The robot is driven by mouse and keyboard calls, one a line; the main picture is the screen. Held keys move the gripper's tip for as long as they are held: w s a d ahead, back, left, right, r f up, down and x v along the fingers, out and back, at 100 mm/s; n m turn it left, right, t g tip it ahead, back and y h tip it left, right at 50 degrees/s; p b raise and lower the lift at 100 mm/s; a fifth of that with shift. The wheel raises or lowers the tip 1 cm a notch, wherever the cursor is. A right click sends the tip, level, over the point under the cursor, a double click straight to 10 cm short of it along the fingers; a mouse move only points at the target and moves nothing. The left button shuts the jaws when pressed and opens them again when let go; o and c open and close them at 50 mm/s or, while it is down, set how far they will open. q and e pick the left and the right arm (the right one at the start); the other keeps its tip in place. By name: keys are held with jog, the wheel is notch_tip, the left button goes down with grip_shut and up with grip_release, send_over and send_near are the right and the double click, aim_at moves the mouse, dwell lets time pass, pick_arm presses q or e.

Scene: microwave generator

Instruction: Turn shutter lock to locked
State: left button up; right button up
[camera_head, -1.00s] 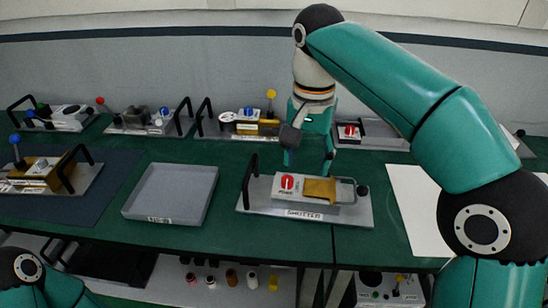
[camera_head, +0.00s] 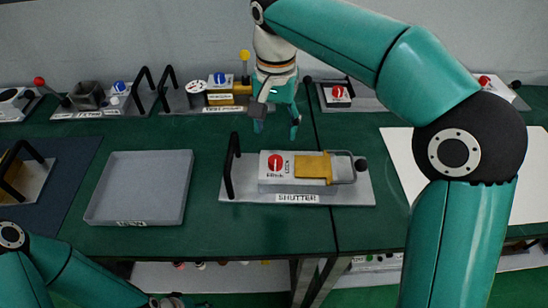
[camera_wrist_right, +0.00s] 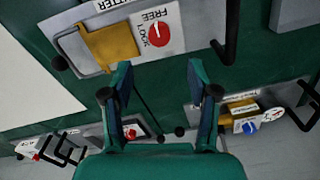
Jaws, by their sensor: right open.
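The shutter unit (camera_head: 335,190) is a grey plate with a black handle at its left, a white panel and a yellow block (camera_head: 314,166). The shutter lock is a round red knob (camera_head: 275,161) on the panel, with FREE and LOCK printed beside it. In the right wrist view the knob (camera_wrist_right: 159,36) has a white mark that seems to line up with FREE. My right gripper (camera_head: 276,128) is open and empty, behind and above the knob, apart from it. Its two fingers (camera_wrist_right: 160,95) frame bare green table.
A grey tray (camera_head: 140,188) lies left of the shutter unit. Several panels with knobs and handles line the back, including one with a red knob (camera_head: 337,92). A white sheet (camera_head: 400,150) lies at right. Green table is clear in front of the unit.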

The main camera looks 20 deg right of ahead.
aim_at(275, 159)
notch_tip(275, 159, down, 10)
jog(key=shift+s+r+b, duration=0.1)
jog(key=shift+r+b, duration=0.1)
jog(key=shift+b, duration=0.15)
jog(key=shift+a, duration=0.1)
grip_shut()
